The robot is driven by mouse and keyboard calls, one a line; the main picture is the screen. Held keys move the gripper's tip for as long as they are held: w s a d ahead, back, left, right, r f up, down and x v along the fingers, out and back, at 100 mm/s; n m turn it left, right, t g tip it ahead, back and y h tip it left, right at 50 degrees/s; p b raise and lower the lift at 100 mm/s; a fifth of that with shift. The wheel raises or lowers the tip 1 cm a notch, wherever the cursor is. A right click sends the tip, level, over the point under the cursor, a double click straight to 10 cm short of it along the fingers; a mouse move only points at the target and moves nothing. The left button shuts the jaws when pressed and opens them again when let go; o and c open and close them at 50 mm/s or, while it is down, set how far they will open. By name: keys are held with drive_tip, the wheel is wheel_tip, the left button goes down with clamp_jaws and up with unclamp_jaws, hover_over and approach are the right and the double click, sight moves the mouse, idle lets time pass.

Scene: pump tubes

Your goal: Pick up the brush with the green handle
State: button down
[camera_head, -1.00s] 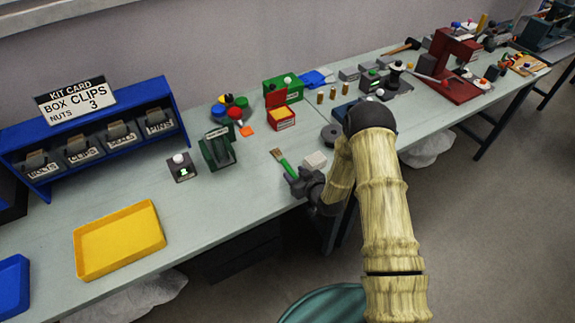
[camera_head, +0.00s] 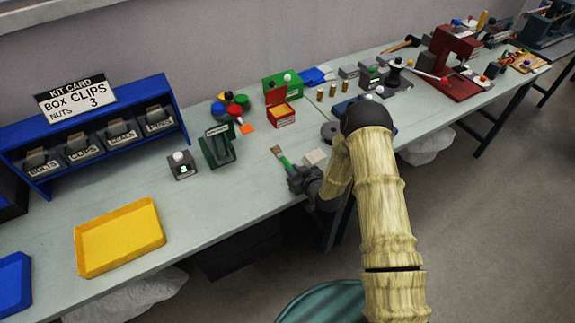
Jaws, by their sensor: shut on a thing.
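The brush with the green handle (camera_head: 284,160) is at the front middle of the workbench. Its tan bristle end points to the back left. My gripper (camera_head: 291,174) is shut on the near part of the green handle, which is partly hidden by the dark fingers. I cannot tell whether the brush is touching the bench or just above it.
A dark green holder (camera_head: 218,148) stands to the left. A yellow tray (camera_head: 120,237) lies at the front left. Bare bench (camera_head: 250,185) lies left of my gripper.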

drive_tip(key=shift+r, duration=0.15)
wheel_tip(320, 180, up, 10)
drive_tip(key=b, duration=0.2)
idle(0.4)
drive_tip(key=shift+w+f, duration=0.1)
drive_tip(key=shift+f, duration=0.1)
idle(1.8)
